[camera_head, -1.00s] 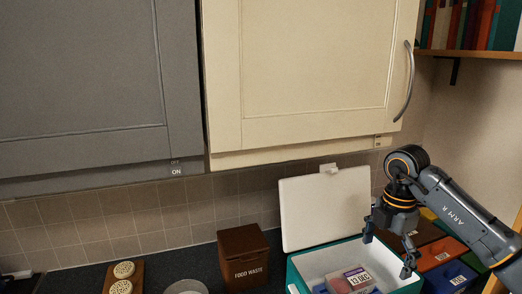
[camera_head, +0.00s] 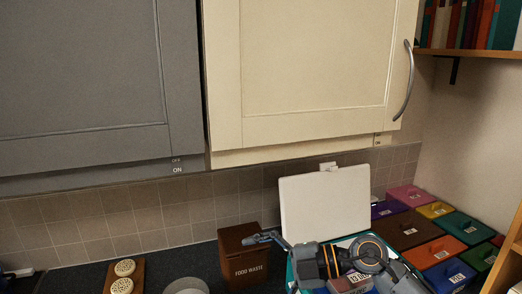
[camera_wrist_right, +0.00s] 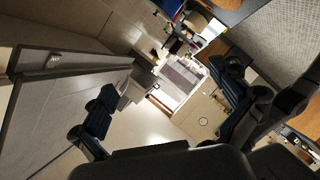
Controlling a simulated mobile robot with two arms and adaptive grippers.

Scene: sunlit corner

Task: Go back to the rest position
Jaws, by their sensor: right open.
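My right gripper (camera_head: 262,238) is low in the head view, in front of the open teal box, with its fingers pointing left towards the brown food waste bin. In the right wrist view its two dark fingers (camera_wrist_right: 165,103) are spread wide with nothing between them. The teal box (camera_head: 291,277) has its white lid (camera_head: 326,207) raised. A package with a date label (camera_head: 358,277) shows inside, partly hidden by my right arm. My left gripper is not in view.
The brown food waste bin (camera_head: 244,262) stands left of the box. Several coloured labelled boxes (camera_head: 447,247) are to the right. Cream (camera_head: 310,70) and grey (camera_head: 80,75) cupboards hang above. A wooden board with round pieces (camera_head: 136,270) and a round dish (camera_head: 186,286) stand left.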

